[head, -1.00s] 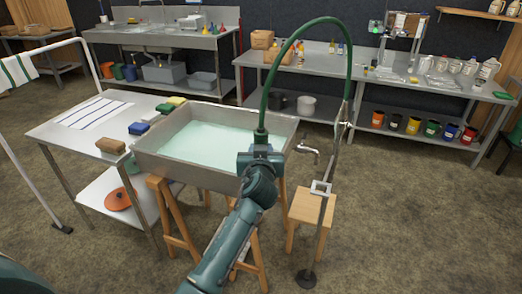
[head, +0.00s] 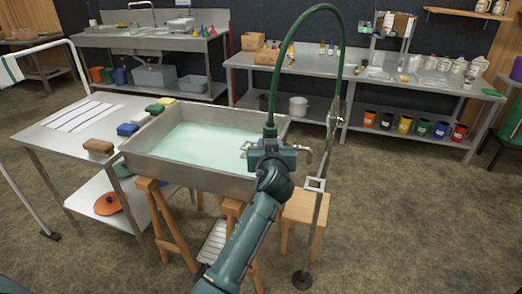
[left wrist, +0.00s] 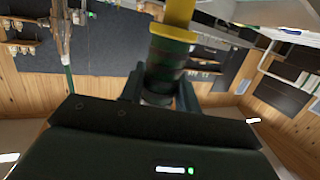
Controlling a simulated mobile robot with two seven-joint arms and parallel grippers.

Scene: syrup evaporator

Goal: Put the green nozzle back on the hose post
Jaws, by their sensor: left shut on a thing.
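My left gripper (head: 271,150) is shut on the green nozzle (head: 270,131) at the end of the green hose. In the left wrist view, the gripper (left wrist: 159,88) has a finger on each side of the ribbed dark green nozzle (left wrist: 166,66), which has a yellow collar above. The green hose (head: 308,11) arches from the nozzle over to the hose post (head: 323,200), a thin metal pole on a round base. A square metal bracket (head: 315,184) sits partway up the post. The nozzle appears left of the post, apart from it. My right gripper is not in view.
A steel basin (head: 190,180) of pale green liquid stands on wooden trestles behind and left of my arm. A metal tap (head: 303,154) shows just right of my gripper. A small wooden stool (head: 304,208) stands by the post. The floor at right is clear.

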